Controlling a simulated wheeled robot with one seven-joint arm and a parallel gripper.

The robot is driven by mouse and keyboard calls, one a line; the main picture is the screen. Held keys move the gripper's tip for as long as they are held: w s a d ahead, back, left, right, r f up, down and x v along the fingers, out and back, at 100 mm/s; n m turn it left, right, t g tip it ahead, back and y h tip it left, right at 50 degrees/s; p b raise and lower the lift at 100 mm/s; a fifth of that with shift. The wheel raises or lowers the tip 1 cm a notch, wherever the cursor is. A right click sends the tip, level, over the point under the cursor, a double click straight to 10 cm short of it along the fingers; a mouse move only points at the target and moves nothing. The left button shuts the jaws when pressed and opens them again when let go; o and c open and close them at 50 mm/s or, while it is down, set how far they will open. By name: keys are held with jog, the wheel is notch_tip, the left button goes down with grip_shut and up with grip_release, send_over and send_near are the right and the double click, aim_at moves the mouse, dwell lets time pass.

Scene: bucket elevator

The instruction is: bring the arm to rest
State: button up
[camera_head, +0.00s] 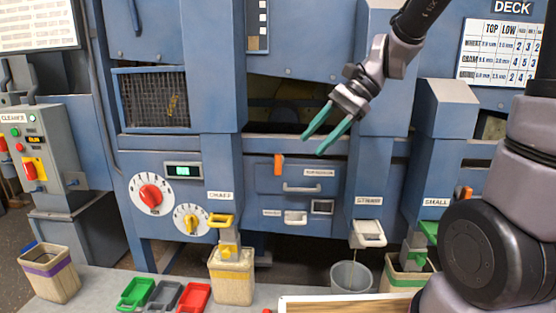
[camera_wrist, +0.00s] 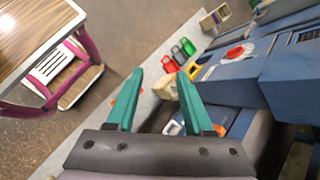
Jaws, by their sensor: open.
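My gripper (camera_head: 329,122) is open and empty, with two green fingers pointing down and left. In the head view it hangs in the air before the blue machine (camera_head: 222,93), above the drawer with an orange latch (camera_head: 278,163). In the wrist view the gripper's fingers (camera_wrist: 158,80) stand apart with nothing between them. My arm comes in from the upper right of the head view.
A bucket (camera_head: 231,275) stands under the chaff spout, and a grey bucket (camera_head: 350,277) stands further right. Green, grey and red scoops (camera_head: 194,297) lie on the ledge. A striped bin (camera_head: 49,271) is at left. A wood-topped cart (camera_wrist: 40,32) shows in the wrist view.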

jog(key=s+d+r+n+t+h, duration=0.2)
jog(key=s+d+r+t+h, duration=0.1)
jog(key=d, duration=0.5)
jog(key=s+d+r+n+t+h, duration=0.3)
jog(key=d+r+t, duration=0.2)
jog(key=d, duration=0.3)
jog(key=shift+r, duration=0.25)
